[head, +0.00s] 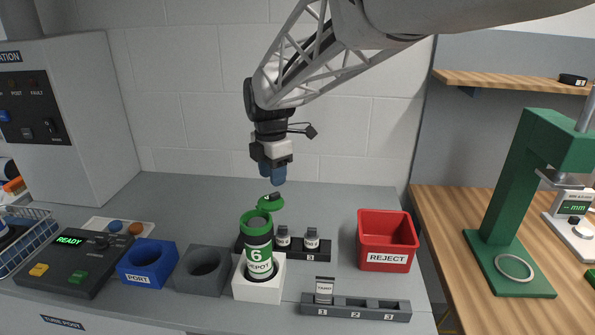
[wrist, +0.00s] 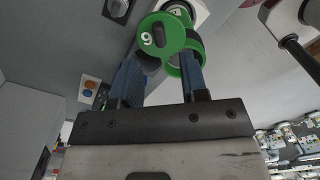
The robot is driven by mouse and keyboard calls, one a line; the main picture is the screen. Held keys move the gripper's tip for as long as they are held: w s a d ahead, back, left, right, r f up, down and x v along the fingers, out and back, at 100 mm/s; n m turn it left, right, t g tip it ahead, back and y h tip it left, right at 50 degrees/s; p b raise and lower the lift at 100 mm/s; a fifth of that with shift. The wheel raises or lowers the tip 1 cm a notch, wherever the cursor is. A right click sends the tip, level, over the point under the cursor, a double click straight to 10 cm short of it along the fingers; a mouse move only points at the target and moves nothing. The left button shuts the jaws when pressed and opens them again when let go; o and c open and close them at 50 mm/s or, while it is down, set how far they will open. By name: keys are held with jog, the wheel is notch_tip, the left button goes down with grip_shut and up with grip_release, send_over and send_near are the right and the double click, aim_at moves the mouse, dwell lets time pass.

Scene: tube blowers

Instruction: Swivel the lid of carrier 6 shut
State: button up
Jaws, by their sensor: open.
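The lid, marked 6, also shows in the wrist view (wrist: 158,38), beyond the fingertips. My gripper (head: 272,180), with blue fingers, is just above the lid, pointing down. In the wrist view the fingers (wrist: 159,64) are apart with nothing held between them. Contact with the lid cannot be told.
A rack with two small canisters (head: 311,240) stands behind carrier 6. A grey block (head: 202,271) and a blue PORT block (head: 148,263) are to its left. A red REJECT bin (head: 387,241) is to the right, and a numbered rack (head: 356,307) is in front.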

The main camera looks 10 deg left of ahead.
aim_at(273, 193)
jog(key=shift+f, duration=2.65)
grip_shut()
